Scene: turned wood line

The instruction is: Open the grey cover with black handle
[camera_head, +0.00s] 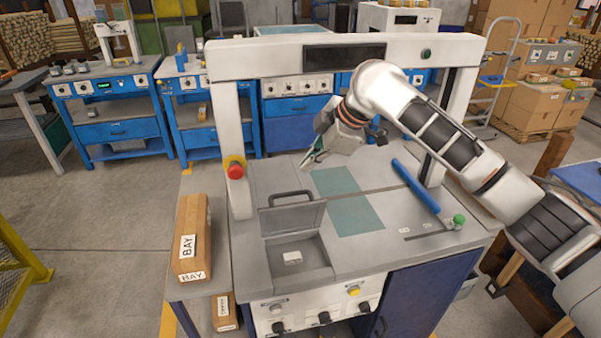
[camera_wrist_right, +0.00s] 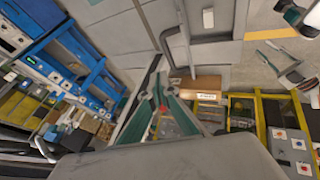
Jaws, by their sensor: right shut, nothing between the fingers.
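The grey cover (camera_head: 292,219) stands raised at the far edge of a recessed compartment (camera_head: 318,257) in the grey bench top. Its black handle (camera_head: 291,194) shows above the cover's upper edge. A small whitish block (camera_head: 292,258) lies in the open compartment, and it also shows in the right wrist view (camera_wrist_right: 208,18). My right gripper (camera_head: 309,161) is shut and empty, beyond and slightly right of the handle, apart from it in the head view. In the right wrist view, the handle (camera_wrist_right: 176,47) shows just past the fingertips (camera_wrist_right: 163,86). My left gripper is not in view.
A white frame (camera_head: 235,120) spans the bench, with a red button (camera_head: 235,171) on its left post. A blue bar (camera_head: 415,186) and a green button (camera_head: 458,220) are at the right. A brown BAY box (camera_head: 192,235) stands left. A teal panel (camera_head: 348,205) lies clear.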

